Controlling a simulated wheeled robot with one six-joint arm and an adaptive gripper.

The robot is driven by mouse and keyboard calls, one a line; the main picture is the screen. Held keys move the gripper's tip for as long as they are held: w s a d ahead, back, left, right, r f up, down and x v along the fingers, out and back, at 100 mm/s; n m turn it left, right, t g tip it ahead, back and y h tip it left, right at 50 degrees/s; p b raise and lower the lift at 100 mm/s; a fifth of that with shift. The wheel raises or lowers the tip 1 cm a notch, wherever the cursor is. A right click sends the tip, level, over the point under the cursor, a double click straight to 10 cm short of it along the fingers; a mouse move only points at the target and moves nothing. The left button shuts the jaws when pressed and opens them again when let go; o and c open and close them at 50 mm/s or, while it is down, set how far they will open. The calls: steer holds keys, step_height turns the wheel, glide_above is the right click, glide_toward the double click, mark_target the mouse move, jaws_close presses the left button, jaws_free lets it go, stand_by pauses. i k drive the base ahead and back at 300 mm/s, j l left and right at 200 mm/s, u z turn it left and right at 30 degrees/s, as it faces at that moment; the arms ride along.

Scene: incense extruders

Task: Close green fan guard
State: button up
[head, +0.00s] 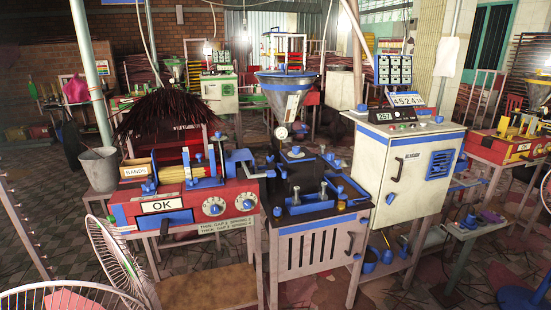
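Two round wire fan guards show at the lower left. One fan guard (113,256) stands tilted beside the red machine's legs, and its wires look pale. The other fan guard (70,290) is cut off by the bottom edge, with a pale rim. I cannot make out a clearly green guard, and I cannot tell whether either guard is open or closed. My gripper is not in view.
A red machine marked OK (160,206) stands right of the fans. A blue-and-white extruder (312,250) and a white control cabinet (405,165) stand further right. A grey bucket (100,168) is at the left. Tiled floor (48,215) shows between them.

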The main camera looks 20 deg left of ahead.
mark_target(119, 249)
steer(key=i+l+u, duration=0.2)
steer(key=u, duration=0.3)
steer(key=i+l+u, duration=0.15)
steer(key=u, duration=0.35)
steer(key=i+l+u, duration=0.1)
steer(key=l+u, duration=0.6)
steer(key=u, duration=0.25)
steer(key=l+u, duration=0.85)
steer(key=l, duration=0.15)
steer(key=k+l+u, duration=0.1)
steer(key=l+u, duration=0.25)
steer(key=i+l+z, duration=0.2)
steer(key=i, duration=1)
steer(key=j, duration=0.1)
